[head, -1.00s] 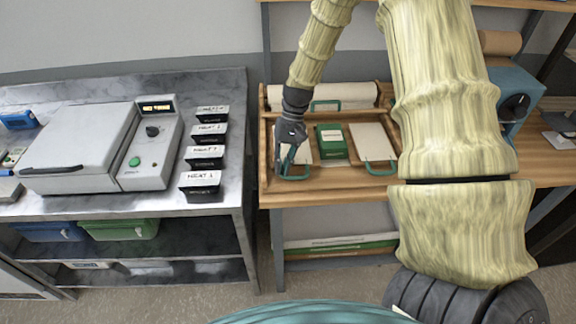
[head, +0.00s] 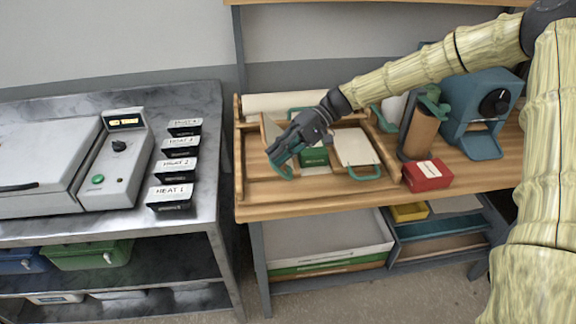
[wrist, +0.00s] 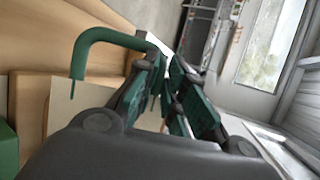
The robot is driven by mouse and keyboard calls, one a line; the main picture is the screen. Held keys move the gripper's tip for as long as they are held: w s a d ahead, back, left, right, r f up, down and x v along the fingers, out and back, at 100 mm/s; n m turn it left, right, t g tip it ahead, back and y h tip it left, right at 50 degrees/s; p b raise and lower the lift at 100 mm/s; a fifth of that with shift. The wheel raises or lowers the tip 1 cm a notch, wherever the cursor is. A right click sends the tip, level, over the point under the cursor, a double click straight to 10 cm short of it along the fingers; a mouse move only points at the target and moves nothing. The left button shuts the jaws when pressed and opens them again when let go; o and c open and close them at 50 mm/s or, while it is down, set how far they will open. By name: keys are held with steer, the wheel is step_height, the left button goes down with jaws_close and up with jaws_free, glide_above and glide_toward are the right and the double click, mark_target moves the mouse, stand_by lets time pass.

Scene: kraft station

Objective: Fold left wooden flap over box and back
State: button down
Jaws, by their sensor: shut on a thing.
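The left wooden flap (head: 268,130) stands raised and tilted at the left of the wooden folding station (head: 239,165), partly hidden by my gripper. Its green handle (wrist: 100,37) shows in the wrist view and runs in behind a finger. My gripper (head: 281,160) is shut on this handle, above the left part of the station; its fingers also show in the wrist view (wrist: 172,92). The green box (head: 314,156) sits in the middle of the station, right of my gripper and partly covered by it. The right flap (head: 354,147) lies flat with its pale panel up.
A paper roll (head: 285,103) lies along the back. Right of the station stand a brown roll on a holder (head: 419,134), a red box (head: 428,175) and a blue machine (head: 478,112). A metal bench (head: 206,150) with HEAT boxes stands left, across a gap.

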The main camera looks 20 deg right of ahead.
steer(key=s+d+n+g+y+b, duration=0.1)
steer(key=d+n+y+b, duration=0.2)
steer(key=d+y+b, duration=0.4)
steer(key=d+b, duration=0.1)
steer(key=b, duration=0.5)
steer(key=shift+s+d+y, duration=0.2)
steer(key=shift+d+y, duration=0.1)
steer(key=shift+d, duration=0.05)
steer(key=shift+s+d+f+g+b, duration=0.1)
steer(key=shift+f+g+b, duration=0.15)
steer(key=shift+g+b, duration=0.15)
steer(key=c, duration=1.5)
jaws_free()
steer(key=shift+r, duration=0.25)
